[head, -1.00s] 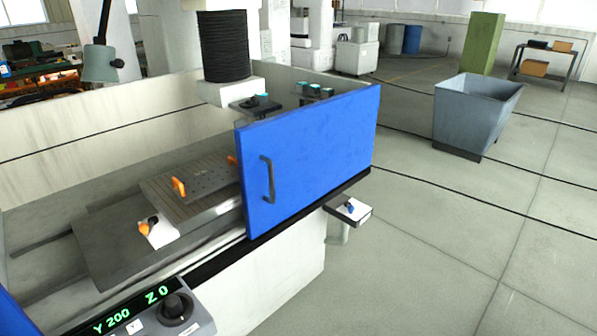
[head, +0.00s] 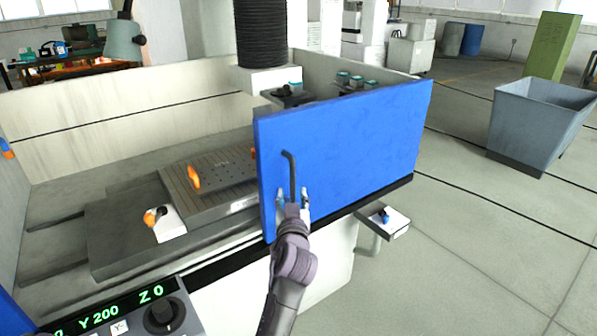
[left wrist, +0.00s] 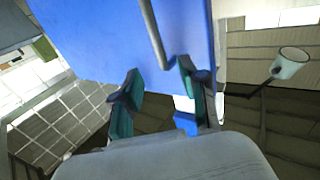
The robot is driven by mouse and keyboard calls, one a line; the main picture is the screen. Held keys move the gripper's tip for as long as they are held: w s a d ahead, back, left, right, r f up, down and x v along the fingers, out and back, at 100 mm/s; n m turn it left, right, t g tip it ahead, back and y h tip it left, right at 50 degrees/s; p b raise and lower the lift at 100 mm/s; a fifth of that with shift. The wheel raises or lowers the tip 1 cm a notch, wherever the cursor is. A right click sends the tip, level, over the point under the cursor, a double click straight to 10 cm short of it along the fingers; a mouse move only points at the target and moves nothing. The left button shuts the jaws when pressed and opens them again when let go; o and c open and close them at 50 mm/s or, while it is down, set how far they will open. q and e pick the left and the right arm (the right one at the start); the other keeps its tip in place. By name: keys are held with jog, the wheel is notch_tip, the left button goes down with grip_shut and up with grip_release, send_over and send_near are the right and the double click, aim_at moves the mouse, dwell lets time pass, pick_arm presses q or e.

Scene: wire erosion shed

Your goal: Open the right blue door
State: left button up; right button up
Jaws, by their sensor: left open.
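The right blue door (head: 350,150) stands upright along the front right of the machine enclosure. To its left, the front is open to the work table inside. Its dark bar handle (head: 291,168) is near its left edge. My left gripper (head: 292,200) is open at the handle's lower part, with a finger on each side in the head view. In the left wrist view the door (left wrist: 95,30) fills the upper middle. The handle (left wrist: 153,35) runs down towards the gap between the green fingers (left wrist: 158,95); contact cannot be told. My right gripper is out of view.
A control panel (head: 125,312) with a knob is at the lower left. A small bracketed box (head: 385,222) juts out below the door's right part. A grey bin (head: 535,125) stands on the floor at right. Floor between is free.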

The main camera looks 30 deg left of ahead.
aim_at(292, 174)
pick_arm(q)
jog(key=p+x, duration=0.1)
jog(key=x, duration=1)
jog(key=shift+w+a+f, duration=0.1)
jog(key=shift+w+a, duration=0.1)
jog(key=shift+w, duration=0.1)
grip_shut()
